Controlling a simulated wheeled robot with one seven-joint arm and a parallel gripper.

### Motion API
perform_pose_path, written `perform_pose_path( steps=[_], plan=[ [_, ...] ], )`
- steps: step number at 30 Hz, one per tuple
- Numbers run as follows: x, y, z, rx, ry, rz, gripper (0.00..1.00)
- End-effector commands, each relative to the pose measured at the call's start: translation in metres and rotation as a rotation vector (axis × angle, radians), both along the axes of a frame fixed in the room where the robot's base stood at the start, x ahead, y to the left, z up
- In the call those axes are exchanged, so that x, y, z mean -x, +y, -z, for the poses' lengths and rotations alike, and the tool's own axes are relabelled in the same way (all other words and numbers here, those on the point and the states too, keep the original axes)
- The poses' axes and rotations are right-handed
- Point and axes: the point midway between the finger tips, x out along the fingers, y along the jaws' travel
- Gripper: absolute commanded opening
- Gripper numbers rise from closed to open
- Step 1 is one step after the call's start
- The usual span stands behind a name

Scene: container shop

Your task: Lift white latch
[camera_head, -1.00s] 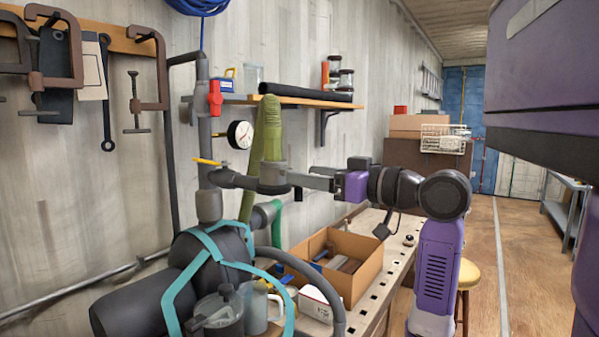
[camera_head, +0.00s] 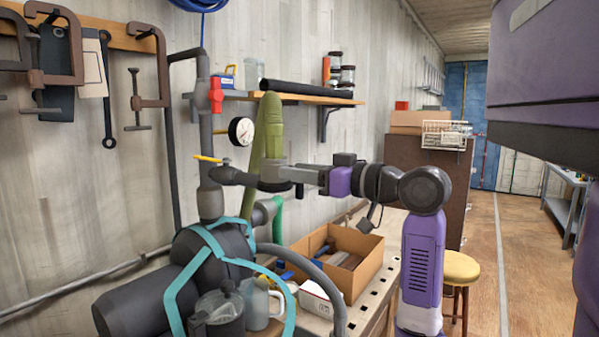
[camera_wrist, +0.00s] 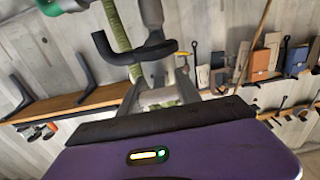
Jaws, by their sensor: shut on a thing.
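I cannot make out a distinct white latch in either view. My gripper (camera_head: 284,174) is in the middle of the head view, reaching left from its purple body to the green ribbed hose (camera_head: 268,130). Its grey fingers are shut on a dark fitting (camera_head: 244,179) at the pipework beside the hose. In the wrist view the grey fingers (camera_wrist: 163,95) point at a dark hooked part (camera_wrist: 130,50) in front of the green hose (camera_wrist: 116,25). The exact contact is too small to tell. A thin yellow lever (camera_head: 208,159) sits on the pipe to the left.
A pressure gauge (camera_head: 241,131) and red valve handle (camera_head: 216,96) are close by. A shelf (camera_head: 300,99) with jars is behind. Below are a dark pump tank (camera_head: 150,305) with teal straps, a cardboard box (camera_head: 352,280) and a stool (camera_head: 459,267). Floor at right is clear.

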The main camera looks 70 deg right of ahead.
Motion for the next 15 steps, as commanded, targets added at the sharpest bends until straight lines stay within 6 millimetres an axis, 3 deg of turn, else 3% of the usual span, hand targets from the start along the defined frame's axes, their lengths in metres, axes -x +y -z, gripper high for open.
perform_pose_path(
  steps=[7, 15],
  plan=[
    [-0.0005, -0.0002, -0.0109, -0.022, 0.091, 0.0, 0.0],
    [-0.001, 0.0, -0.0104, -0.049, 0.204, 0.0, 0.0]
  ],
)
